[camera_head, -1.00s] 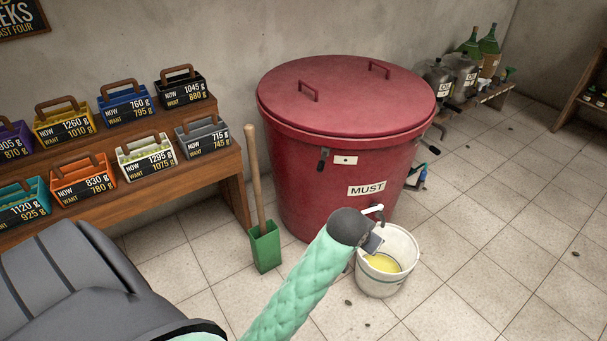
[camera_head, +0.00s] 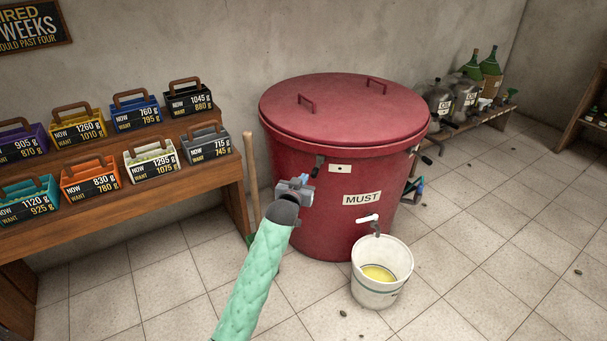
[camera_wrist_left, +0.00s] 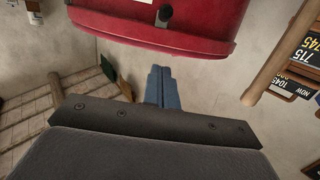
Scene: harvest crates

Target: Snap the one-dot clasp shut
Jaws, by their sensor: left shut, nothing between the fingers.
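The red vat (camera_head: 285,140) has a closed red lid (camera_head: 345,105) and a MUST label. A black clasp (camera_head: 318,165) sits below the rim, just left of a small white plate (camera_head: 340,168) with what looks like one dot. In the left wrist view the clasp (camera_wrist_left: 163,16) shows at the top, against the red wall. I cannot tell its exact lever position. My left gripper (camera_head: 300,186) is shut and empty, just below and left of the clasp in the head view. Its closed blue-grey fingers (camera_wrist_left: 161,88) show in the wrist view, apart from the clasp. My right gripper is out of view.
Another black clasp (camera_head: 426,160) is on the vat's right side. A white tap handle (camera_head: 367,218) is above a white bucket (camera_head: 391,289) holding yellow liquid. A wooden stick (camera_head: 251,175) stands left of the vat. A shelf (camera_head: 215,175) of labelled crates is at left.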

